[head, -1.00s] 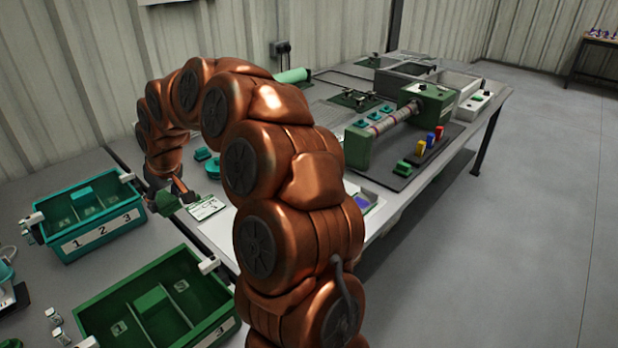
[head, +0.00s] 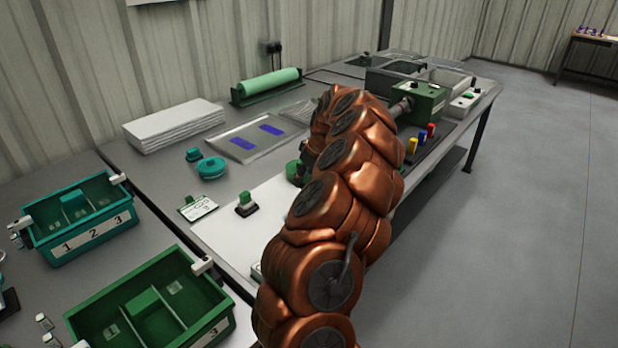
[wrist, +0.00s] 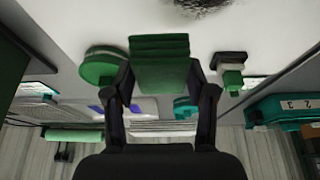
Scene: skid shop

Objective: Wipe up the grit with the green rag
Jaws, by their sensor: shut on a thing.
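My gripper (wrist: 163,82) is shut on the green rag (wrist: 160,48), which looks like a folded, layered pad between the two dark fingers in the wrist view. A dark speckled patch of grit (wrist: 203,5) lies on the white surface at the top edge of the wrist view, partly cut off. The rag is apart from the patch in the picture; I cannot tell whether the rag touches the surface. In the head view my arm hides the gripper, the rag and the grit.
A green round container (wrist: 101,66) and a green-topped stamp-like block (wrist: 231,75) stand either side of the gripper. The block also shows in the head view (head: 246,204). A white sheet (head: 235,235) covers the near bench. Teal (head: 85,235) and green (head: 150,305) bins stand left.

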